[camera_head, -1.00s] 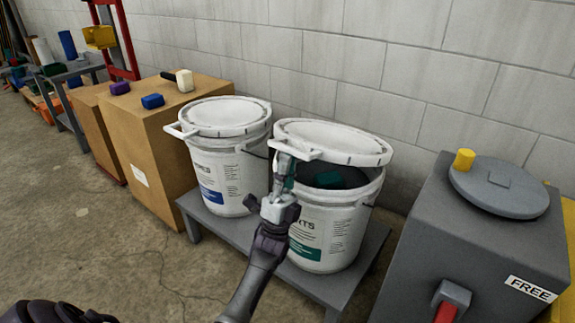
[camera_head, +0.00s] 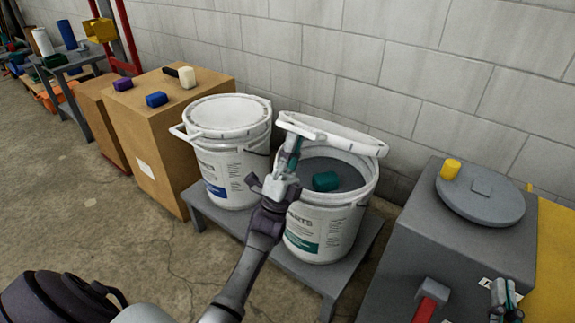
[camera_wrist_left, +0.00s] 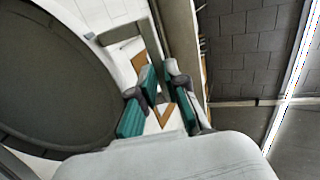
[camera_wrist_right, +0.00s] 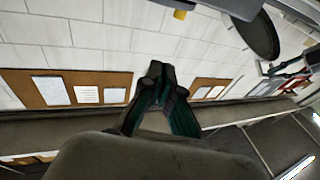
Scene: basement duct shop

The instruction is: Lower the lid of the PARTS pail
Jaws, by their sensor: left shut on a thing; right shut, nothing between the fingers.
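The PARTS pail (camera_head: 322,232) is white with a green label patch and stands on a low grey bench. Its lid (camera_head: 345,138) is up, tilted and nearly edge-on, with a wide gap at the front. A teal block (camera_head: 326,181) shows inside on a dark fill. My left gripper (camera_head: 292,150) is shut on the front tab of the lid (camera_head: 298,127). In the left wrist view its fingers (camera_wrist_left: 158,85) are beside the lid's dark underside (camera_wrist_left: 50,80). My right gripper (camera_head: 503,290) is shut and empty, low at the right; its closed fingers show in the right wrist view (camera_wrist_right: 158,75).
A second white pail (camera_head: 228,172) with its lid on stands close at left on the bench (camera_head: 318,277). Cardboard boxes (camera_head: 150,125) stand further left. A grey bin (camera_head: 450,238) with a round lid and a yellow knob is at right. A block wall is behind.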

